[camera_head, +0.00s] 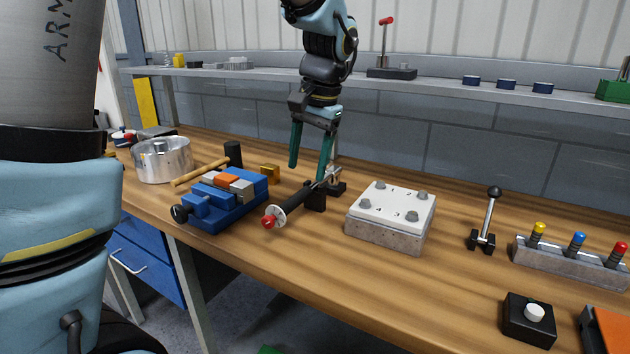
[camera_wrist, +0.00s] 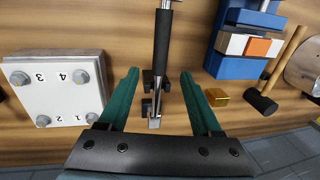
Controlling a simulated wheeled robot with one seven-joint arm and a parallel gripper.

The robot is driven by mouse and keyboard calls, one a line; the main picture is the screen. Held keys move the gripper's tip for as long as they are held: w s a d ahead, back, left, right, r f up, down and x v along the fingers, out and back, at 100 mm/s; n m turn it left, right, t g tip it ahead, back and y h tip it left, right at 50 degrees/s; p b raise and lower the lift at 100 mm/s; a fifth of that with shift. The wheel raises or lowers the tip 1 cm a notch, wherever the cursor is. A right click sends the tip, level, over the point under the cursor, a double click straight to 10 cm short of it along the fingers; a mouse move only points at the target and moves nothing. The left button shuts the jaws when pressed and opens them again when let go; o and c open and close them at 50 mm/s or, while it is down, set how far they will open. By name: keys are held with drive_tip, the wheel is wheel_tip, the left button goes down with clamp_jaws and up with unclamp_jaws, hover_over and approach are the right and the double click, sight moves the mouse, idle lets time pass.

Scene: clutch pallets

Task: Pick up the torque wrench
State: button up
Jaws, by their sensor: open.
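The torque wrench (camera_head: 296,204) rests on black supports on the wooden bench, with a red-ended black handle toward the front and a metal head toward the back. In the wrist view the wrench (camera_wrist: 162,52) runs vertically, its lower end between my fingers. My gripper (camera_head: 309,170) is above the rear part of the wrench, pointing down. In the wrist view my gripper (camera_wrist: 160,75) is open, one green finger on each side of the wrench, with gaps visible and nothing held. The front end of the handle is outside the wrist view.
Left of the wrench are a blue vise (camera_head: 220,203), a mallet (camera_head: 234,153) and a small brass block (camera_head: 270,173). A bolted plate block (camera_head: 392,212) is right. A lever (camera_head: 488,215) and a peg rack (camera_head: 570,262) stand farther right. A shelf (camera_head: 440,87) runs behind.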

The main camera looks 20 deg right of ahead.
sight(303, 191)
drive_tip(key=f, duration=0.2)
drive_tip(key=w+f+p, duration=0.1)
drive_tip(key=f, duration=0.2)
drive_tip(key=a+f, duration=0.1)
drive_tip(key=f, duration=0.2)
drive_tip(key=shift+w+f+p, duration=0.15)
drive_tip(key=shift+w+p, duration=0.05)
drive_tip(key=shift+p, duration=0.1)
drive_tip(key=shift+c, duration=0.3)
clamp_jaws()
idle(0.8)
